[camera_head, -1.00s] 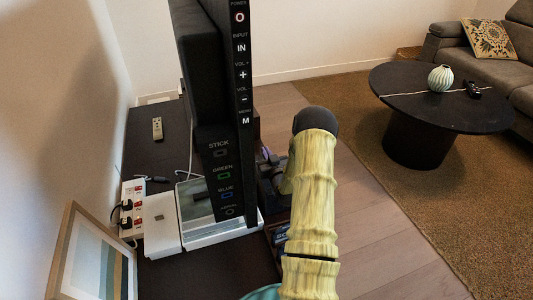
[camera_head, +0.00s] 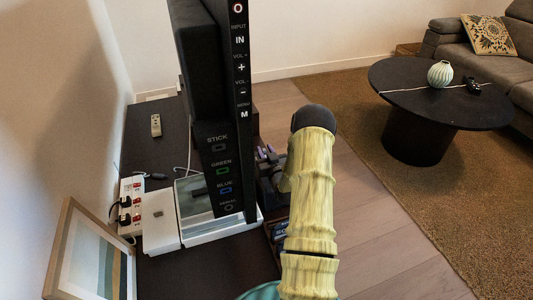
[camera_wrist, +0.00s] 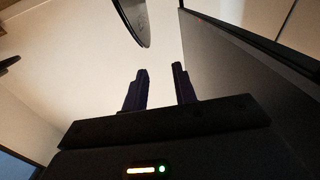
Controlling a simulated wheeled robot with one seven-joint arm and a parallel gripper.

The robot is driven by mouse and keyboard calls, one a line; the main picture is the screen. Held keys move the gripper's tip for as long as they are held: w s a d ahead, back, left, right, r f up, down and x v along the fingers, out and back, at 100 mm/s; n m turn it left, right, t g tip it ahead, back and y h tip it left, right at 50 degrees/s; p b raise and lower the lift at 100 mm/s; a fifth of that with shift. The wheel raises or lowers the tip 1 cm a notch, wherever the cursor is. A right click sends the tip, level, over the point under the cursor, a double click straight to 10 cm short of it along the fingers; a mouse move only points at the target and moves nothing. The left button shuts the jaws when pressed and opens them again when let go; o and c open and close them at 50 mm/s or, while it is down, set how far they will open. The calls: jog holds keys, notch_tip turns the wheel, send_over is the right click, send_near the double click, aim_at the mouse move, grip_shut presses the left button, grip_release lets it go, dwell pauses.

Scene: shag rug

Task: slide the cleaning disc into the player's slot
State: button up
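My gripper (camera_wrist: 161,75) is open in the wrist view, its two dark purple fingers apart with nothing visible between them. In the head view my gripper (camera_head: 267,154) is partly hidden behind my yellow arm, low beside the right edge of the upright black TV (camera_head: 240,110). I cannot make out the cleaning disc in either view. I cannot identify the player or its slot for certain. A flat white box (camera_head: 160,225) lies on the dark cabinet, left of the TV's pale base (camera_head: 215,230).
A power strip (camera_head: 131,205), a remote (camera_head: 156,125) and a framed picture (camera_head: 95,260) are on the dark cabinet (camera_head: 150,160). Dark cased items (camera_head: 279,231) sit beside its right edge. A round black table (camera_head: 440,105) stands right on the rug; the wooden floor between is clear.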

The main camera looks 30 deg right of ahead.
jog(key=shift+s, duration=0.15)
jog(key=p+v, duration=0.4)
jog(key=v, duration=1.3)
jog(key=shift+p, duration=0.35)
jog(key=shift+s, duration=0.1)
